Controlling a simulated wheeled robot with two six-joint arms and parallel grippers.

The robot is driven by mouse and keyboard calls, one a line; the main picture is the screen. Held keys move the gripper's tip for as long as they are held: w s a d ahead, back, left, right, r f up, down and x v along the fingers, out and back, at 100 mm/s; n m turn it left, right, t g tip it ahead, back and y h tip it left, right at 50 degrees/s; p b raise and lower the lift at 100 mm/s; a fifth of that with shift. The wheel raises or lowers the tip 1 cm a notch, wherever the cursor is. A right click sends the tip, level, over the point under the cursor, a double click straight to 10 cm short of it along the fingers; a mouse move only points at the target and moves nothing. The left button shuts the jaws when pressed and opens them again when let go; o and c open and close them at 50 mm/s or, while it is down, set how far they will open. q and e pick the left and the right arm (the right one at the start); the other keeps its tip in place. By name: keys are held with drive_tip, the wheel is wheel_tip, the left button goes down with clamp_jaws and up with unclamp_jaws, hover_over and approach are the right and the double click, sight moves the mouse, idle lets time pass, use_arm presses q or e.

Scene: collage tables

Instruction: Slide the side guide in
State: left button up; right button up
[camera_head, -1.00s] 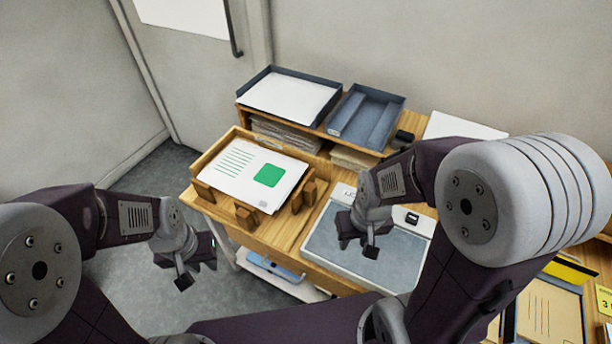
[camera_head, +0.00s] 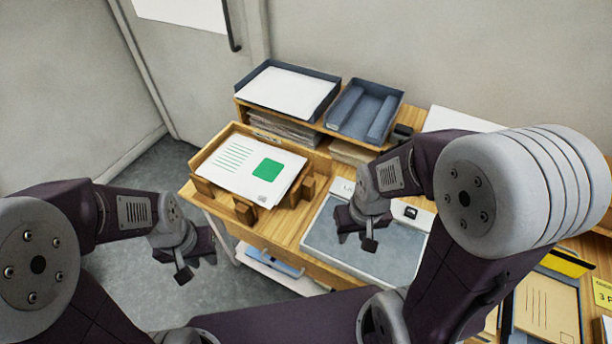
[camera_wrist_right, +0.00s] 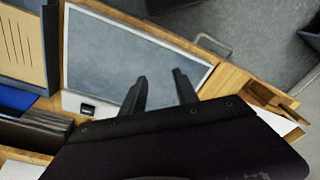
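A wooden tray (camera_head: 222,140) on the left of the table holds a paper stack (camera_head: 250,168) with green print. A wooden block that looks like the side guide (camera_head: 308,188) stands at the stack's right edge; I cannot tell whether it touches the paper. Other small blocks (camera_head: 244,210) stand along the front. My right gripper (camera_head: 369,244) is over the grey plate, right of the tray, apart from the guide. Its two fingers (camera_wrist_right: 160,84) are apart and empty in the right wrist view. My left gripper (camera_head: 184,275) hangs over the floor, left of the table; its opening is unclear.
The grey plate (camera_head: 350,255) lies right of the wooden tray. A raised shelf behind carries a dark tray of white paper (camera_head: 335,92) and a grey divided tray (camera_head: 385,98). Envelopes (camera_head: 545,308) lie at the lower right. A handle (camera_wrist_right: 213,43) sticks out from the table front.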

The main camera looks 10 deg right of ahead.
drive_tip(key=c, duration=0.5)
drive_tip(key=a+m+y, duration=0.1)
drive_tip(key=a+m, duration=0.1)
drive_tip(key=m, duration=0.1)
drive_tip(key=a+r+m+g+y, duration=0.1)
drive_tip(key=a+m, duration=0.1)
drive_tip(key=m, duration=0.1)
drive_tip(key=shift+a+r, duration=0.1)
drive_tip(key=shift+a, duration=0.25)
clamp_jaws()
drive_tip(key=w+d+r+m+t+y+p, duration=0.1)
drive_tip(key=w+m+t+y, duration=0.15)
drive_tip(key=w+m, duration=0.5)
drive_tip(key=w+d+r+m+t+y+p, duration=0.1)
drive_tip(key=w+d+m+t+y, duration=0.1)
drive_tip(key=w+m+y, duration=0.35)
drive_tip(key=m+t+h, duration=0.1)
drive_tip(key=m+h, duration=0.2)
drive_tip(key=m, duration=0.3)
approach(313, 187)
wheel_tip(313, 187, down, 4)
drive_tip(key=shift+f+b, duration=0.1)
drive_tip(key=shift+b, duration=0.4)
drive_tip(key=w+a, duration=0.2)
drive_tip(key=a, duration=0.1)
drive_tip(key=shift+w+a+p, duration=0.1)
drive_tip(key=shift+w+p, duration=0.2)
drive_tip(key=shift+p, duration=0.1)
